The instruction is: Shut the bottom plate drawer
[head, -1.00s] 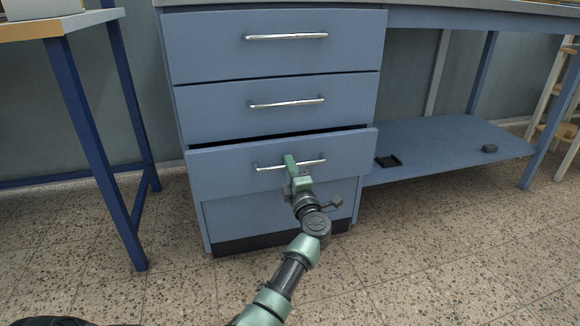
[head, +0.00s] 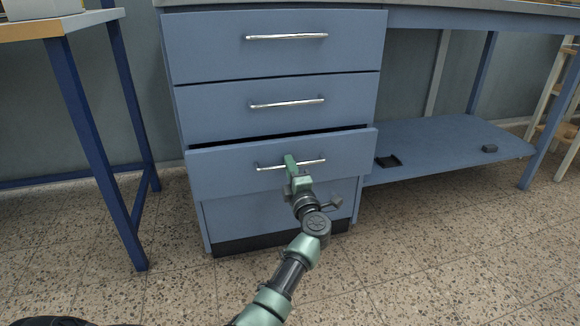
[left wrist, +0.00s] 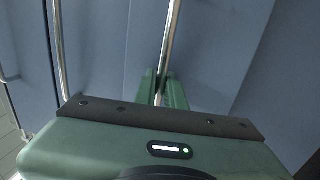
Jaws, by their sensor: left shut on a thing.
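The bottom plate drawer (head: 225,172) is the lowest blue drawer with a handle. It stands a little way out of the cabinet, with a dark gap along its top edge. Its silver bar handle (head: 314,162) runs across the front. My green left gripper (head: 290,163) is shut on this handle near its middle. In the left wrist view the fingers (left wrist: 162,90) close around the bar (left wrist: 171,40). The gripper hides part of the handle. My right gripper is not in view.
The upper drawer (head: 210,47) and middle drawer (head: 215,113) are shut. A plain blue panel (head: 235,218) lies below the bottom drawer. A low blue shelf (head: 440,143) is at the right, and a blue-legged table (head: 90,130) at the left. The speckled floor in front is clear.

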